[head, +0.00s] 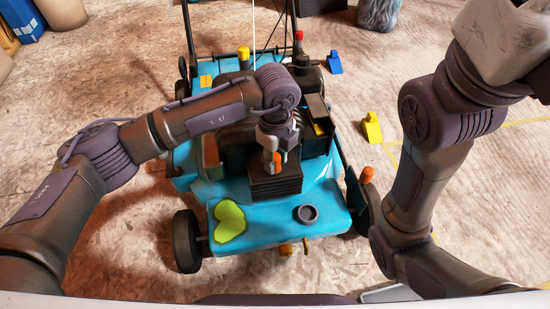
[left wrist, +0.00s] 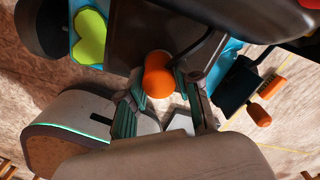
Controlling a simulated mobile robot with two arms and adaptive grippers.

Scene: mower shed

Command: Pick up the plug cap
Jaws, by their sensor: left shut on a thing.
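An orange, rounded piece that I take to be the plug cap (left wrist: 158,75) sits between the fingers of my left gripper (left wrist: 160,92) in the left wrist view. The gripper is shut on it. In the head view my left gripper (head: 272,157) points down at the front of the mower's engine, just above a dark finned block (head: 275,183). Only a small bit of orange shows there beside the fingers. I cannot tell whether the cap is still touching the engine. My right arm stands at the right, and its gripper is not clearly in view.
The blue mower deck (head: 280,218) carries a green leaf-shaped patch (head: 229,222) and a dark round ring (head: 306,214). A yellow wedge (head: 372,128) and a blue wedge (head: 335,63) lie on the floor at right.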

